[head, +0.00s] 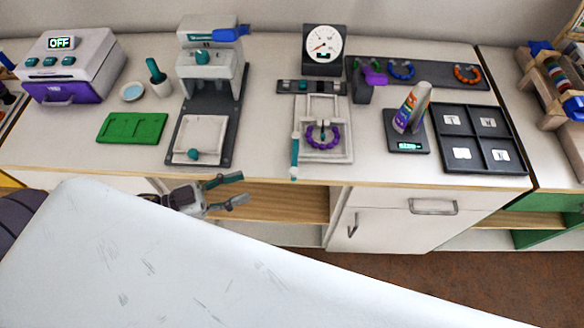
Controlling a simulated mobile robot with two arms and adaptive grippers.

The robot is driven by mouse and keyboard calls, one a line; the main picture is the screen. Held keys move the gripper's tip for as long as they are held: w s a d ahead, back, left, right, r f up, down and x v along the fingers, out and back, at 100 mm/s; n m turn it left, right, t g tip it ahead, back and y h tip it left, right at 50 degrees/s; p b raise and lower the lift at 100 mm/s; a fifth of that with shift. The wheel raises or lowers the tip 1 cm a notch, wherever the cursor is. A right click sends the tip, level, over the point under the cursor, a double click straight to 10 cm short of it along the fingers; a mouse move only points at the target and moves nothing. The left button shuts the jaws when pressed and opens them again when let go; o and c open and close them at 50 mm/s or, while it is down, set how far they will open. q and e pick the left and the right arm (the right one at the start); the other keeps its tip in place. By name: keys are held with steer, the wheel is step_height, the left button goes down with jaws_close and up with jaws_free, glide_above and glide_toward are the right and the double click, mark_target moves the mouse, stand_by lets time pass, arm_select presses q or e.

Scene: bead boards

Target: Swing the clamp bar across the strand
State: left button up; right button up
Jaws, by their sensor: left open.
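A strand of purple beads (309,138) lies in a curve on a white framed board (345,148) in the middle of the counter. A teal and white bar (295,150), which looks like the clamp bar, lies along the left side of the board, beside the strand and not across it. My right gripper is not in view.
A press-like machine (210,85) stands left of the board, with a green tray (132,128) further left. A dial gauge (323,45) stands behind. A scale (407,145) bearing a bottle (412,108) and a dark sorting tray (478,138) are at right.

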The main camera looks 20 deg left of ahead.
mark_target(290, 172)
arm_select(q)
steer(key=p+x, duration=0.1)
steer(key=x, duration=1.2)
steer(key=shift+d+p, duration=0.15)
steer(key=shift+p, duration=0.25)
jaws_close()
